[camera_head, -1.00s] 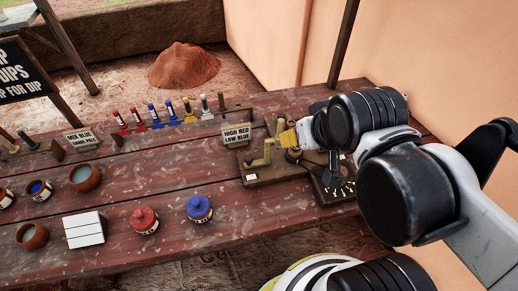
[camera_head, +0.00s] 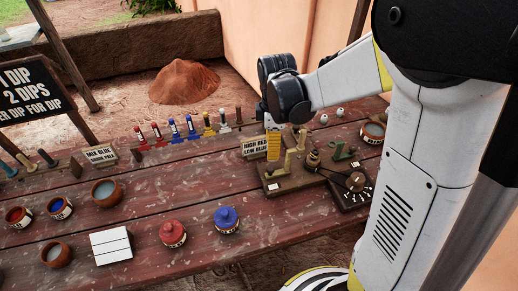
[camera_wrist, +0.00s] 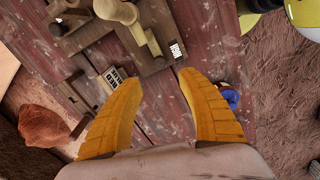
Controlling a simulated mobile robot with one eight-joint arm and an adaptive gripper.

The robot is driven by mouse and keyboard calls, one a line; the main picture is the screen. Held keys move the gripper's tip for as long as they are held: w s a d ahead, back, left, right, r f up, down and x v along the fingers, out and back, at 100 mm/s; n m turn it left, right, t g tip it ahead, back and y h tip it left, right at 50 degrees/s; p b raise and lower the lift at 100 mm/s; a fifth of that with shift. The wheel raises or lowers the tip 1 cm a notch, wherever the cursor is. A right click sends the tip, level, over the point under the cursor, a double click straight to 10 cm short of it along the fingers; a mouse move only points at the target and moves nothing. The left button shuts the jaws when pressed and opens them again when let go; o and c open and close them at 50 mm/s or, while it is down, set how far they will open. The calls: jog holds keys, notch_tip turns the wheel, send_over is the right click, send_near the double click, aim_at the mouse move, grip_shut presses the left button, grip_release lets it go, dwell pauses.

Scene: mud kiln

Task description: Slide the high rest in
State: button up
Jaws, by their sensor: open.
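The wooden rest stand (camera_head: 300,182) sits on the right part of the table, with pale stepped rests (camera_head: 292,162) rising from its board. In the wrist view the stand (camera_wrist: 152,62) lies beyond my fingertips, with a white label reading HIGH (camera_wrist: 175,50) on its near end. A pale round-topped wooden piece (camera_wrist: 115,12) is at the top, partly cut off. My gripper (camera_head: 273,150) points down near the stand's back left, by the sign. In the wrist view my gripper (camera_wrist: 160,77) has its yellow fingers spread, with nothing between them.
The sign HIGH RED LOW BLUE (camera_head: 255,148) stands close to my fingers. A dark panel with white pegs (camera_head: 357,194) adjoins the stand. Several coloured tools stand behind.

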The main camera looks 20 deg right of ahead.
aim_at(271, 168)
notch_tip(271, 168, down, 11)
jog(key=b, duration=0.4)
jog(key=shift+r, duration=0.1)
jog(key=shift+d, duration=0.1)
grip_shut()
